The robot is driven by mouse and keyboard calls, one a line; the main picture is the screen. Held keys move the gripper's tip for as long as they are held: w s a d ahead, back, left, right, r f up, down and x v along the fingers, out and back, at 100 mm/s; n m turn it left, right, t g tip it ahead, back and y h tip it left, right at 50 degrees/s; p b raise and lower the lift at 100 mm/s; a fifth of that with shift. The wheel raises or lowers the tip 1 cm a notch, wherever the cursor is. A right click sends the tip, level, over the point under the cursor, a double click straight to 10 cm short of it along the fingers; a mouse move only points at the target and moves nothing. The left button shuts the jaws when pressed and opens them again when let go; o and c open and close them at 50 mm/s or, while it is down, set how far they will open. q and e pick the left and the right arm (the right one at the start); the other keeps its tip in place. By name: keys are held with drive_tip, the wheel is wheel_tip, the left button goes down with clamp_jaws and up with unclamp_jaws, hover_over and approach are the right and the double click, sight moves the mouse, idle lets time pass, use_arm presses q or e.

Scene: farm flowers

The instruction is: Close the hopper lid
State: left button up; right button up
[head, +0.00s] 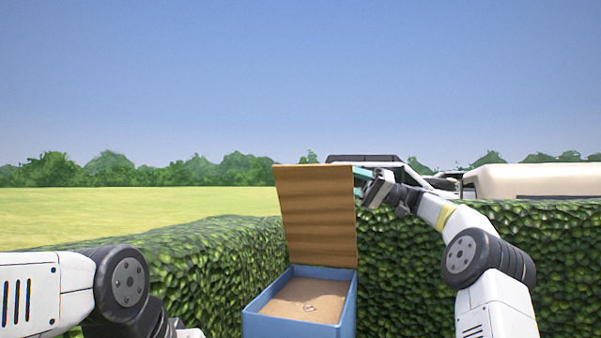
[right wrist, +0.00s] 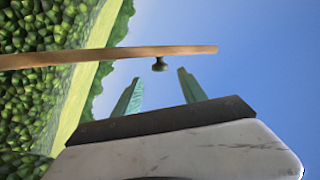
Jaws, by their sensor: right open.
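The hopper (head: 346,318) is a blue box holding brown, grain-like material, with a small shiny item on top. Its wooden lid (head: 316,215) stands open, nearly upright at the back of the box. My right gripper (head: 364,173) is at the lid's upper right edge. In the right wrist view the lid (right wrist: 100,56) shows edge-on, with a small dark knob (right wrist: 160,65) on its face. The teal fingers of my right gripper (right wrist: 158,76) are apart, one to each side of the knob, and do not appear closed on it. My left arm shows at lower left, its gripper hidden.
A trimmed green hedge (head: 420,265) runs behind and left of the hopper. A white vehicle (head: 520,182) stands beyond the hedge at right. An open field (head: 120,212) lies at left, with trees behind. The air above the box is free.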

sight(314, 171)
drive_tip(key=x, duration=0.7)
drive_tip(key=shift+s+a, duration=0.1)
drive_tip(key=shift+a, duration=0.15)
clamp_jaws()
idle(1.1)
